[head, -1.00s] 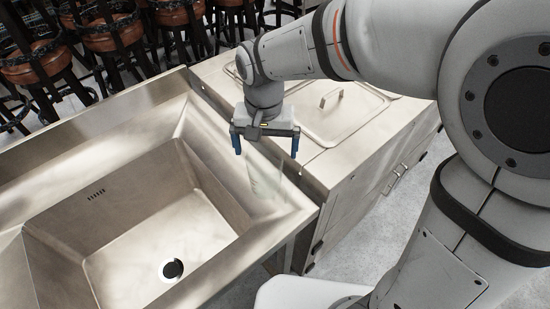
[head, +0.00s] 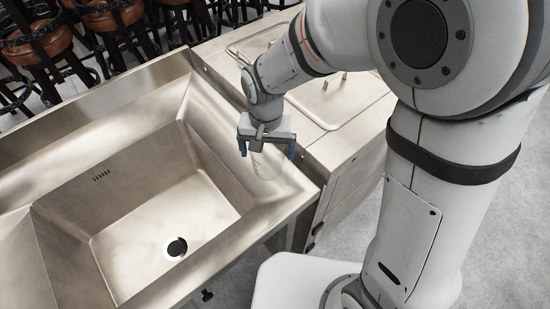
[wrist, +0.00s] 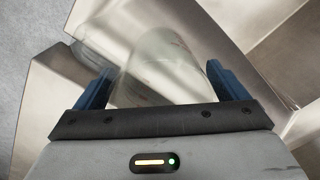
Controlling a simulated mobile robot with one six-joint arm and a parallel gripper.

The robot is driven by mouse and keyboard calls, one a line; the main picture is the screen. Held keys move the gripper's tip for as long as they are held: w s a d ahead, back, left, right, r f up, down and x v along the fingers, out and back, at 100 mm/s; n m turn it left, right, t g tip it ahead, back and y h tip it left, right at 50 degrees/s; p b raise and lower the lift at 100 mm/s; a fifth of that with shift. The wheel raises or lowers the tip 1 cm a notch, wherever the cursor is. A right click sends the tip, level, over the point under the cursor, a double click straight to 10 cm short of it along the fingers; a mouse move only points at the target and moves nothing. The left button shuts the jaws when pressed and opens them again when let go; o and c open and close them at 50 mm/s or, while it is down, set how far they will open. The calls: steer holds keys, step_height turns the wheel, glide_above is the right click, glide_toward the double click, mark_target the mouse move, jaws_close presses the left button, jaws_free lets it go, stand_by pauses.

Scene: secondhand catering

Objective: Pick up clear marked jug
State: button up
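The clear marked jug (head: 267,164) stands on the right-hand rim of the steel sink unit (head: 215,240). In the wrist view the jug (wrist: 165,65) is see-through, with faint markings on its side, and sits between two blue fingers. My gripper (head: 267,152) is open, just above and around the upper part of the jug. In the wrist view the fingers of my gripper (wrist: 160,85) are spread wide, one on each side of the jug. A gap shows at the right finger; contact at the left finger is hard to tell.
The sink basin (head: 150,215) lies left of the jug, with a round drain (head: 175,248). A steel counter unit with lids (head: 330,100) stands close on the right. Stools with brown seats (head: 110,18) stand behind. Grey floor is open at the right.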

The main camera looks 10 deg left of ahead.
steer(key=c, duration=0.8)
steer(key=shift+o, duration=0.2)
steer(key=shift+r, duration=0.1)
